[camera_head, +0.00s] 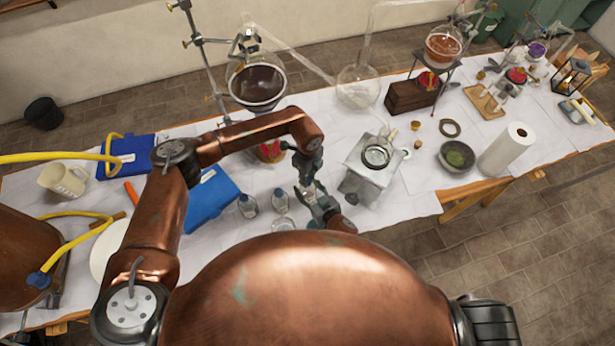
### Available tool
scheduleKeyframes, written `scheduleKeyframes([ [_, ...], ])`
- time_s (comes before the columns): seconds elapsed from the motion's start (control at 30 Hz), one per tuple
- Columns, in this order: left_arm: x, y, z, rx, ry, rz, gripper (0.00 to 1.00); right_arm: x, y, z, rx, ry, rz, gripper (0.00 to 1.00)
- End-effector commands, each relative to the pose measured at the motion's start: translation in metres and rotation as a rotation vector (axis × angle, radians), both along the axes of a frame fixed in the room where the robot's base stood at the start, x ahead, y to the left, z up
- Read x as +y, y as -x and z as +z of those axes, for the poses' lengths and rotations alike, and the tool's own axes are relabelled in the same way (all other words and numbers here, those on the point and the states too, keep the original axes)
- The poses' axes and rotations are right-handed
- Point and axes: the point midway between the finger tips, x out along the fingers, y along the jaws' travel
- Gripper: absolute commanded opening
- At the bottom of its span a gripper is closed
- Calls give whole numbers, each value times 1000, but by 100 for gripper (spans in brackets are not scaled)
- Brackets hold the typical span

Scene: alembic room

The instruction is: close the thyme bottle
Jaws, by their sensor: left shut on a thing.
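My left gripper (325,211) points down over the near edge of the white-covered table and is shut on a small brown thing (342,223). The thing looks like a stopper or lid, but it is too small to be sure. Two small clear bottles with bluish tops, one on the left (248,207) and one nearer the gripper (280,200), stand upright to the left of the gripper. A round clear glass piece (283,224) is just in front of them. No label is readable, so I cannot tell which is the thyme bottle. My right gripper is not in view.
Blue books (210,198) lie to the left. A large dark flask (257,84) on a stand is behind. A stone bowl (456,157) and paper roll (507,148) stand at the right.

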Motion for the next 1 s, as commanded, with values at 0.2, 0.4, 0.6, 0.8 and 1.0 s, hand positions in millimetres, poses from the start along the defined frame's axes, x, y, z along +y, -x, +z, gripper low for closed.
scheduleKeyframes([
  [0.2,0,0,-5,1,0,0,14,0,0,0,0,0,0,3],
  [0.4,0,1,-9,1,0,-1,14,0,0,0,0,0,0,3],
  [0.6,0,0,-9,1,-1,-27,14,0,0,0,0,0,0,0],
  [0.8,0,0,-9,0,0,-326,14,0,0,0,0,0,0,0],
  [1.0,-1,0,-9,-1,-1,-741,14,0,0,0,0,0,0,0],
])
